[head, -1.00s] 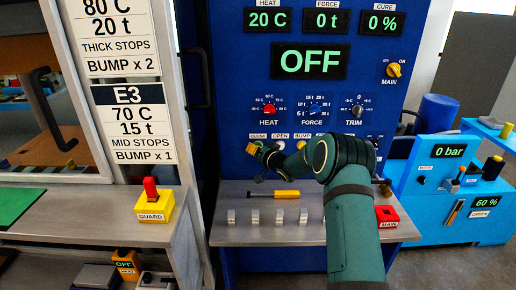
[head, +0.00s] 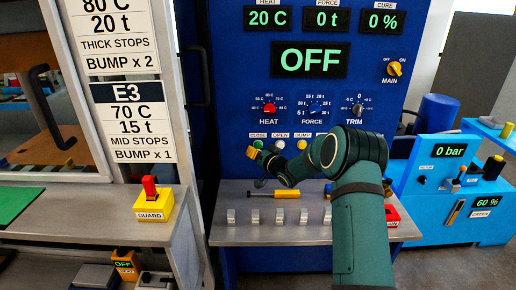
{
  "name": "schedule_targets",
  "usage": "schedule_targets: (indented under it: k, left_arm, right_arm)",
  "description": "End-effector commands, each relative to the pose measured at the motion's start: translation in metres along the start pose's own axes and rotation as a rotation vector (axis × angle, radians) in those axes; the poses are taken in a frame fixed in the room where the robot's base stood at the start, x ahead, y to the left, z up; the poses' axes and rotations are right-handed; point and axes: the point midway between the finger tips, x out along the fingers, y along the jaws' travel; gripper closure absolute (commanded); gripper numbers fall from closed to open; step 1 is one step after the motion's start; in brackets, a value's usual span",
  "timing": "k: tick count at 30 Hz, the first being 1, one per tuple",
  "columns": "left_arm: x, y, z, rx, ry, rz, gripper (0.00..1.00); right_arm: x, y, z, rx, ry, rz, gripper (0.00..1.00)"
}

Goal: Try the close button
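The close button (head: 257,144), small and green under its CLOSE label, is at the left of a row on the blue press panel (head: 230,110). A white open button (head: 280,145) and a yellow bump button (head: 301,145) sit to its right. My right gripper (head: 256,165) is in front of the panel, just below the close button in the picture. It is small and dark with an orange tip, and I cannot tell whether it touches the panel or how its fingers stand. My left gripper is out of view.
The large display (head: 310,61) reads OFF. A yellow-handled tool (head: 287,194) and several grey blocks lie on the metal shelf (head: 270,233). A guard switch (head: 153,202) stands at left.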

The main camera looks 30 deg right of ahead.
Motion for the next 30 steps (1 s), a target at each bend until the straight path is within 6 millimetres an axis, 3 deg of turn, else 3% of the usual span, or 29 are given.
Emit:
schedule_targets:
  k: [12,30]
  left_arm:
    - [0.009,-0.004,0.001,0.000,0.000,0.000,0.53]
    - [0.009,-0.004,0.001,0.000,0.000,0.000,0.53]
  right_arm:
    - [-0.028,-0.015,0.015,0.000,0.001,-0.001,1.00]
    - [-0.030,-0.017,0.016,-0.001,0.000,-0.001,1.00]
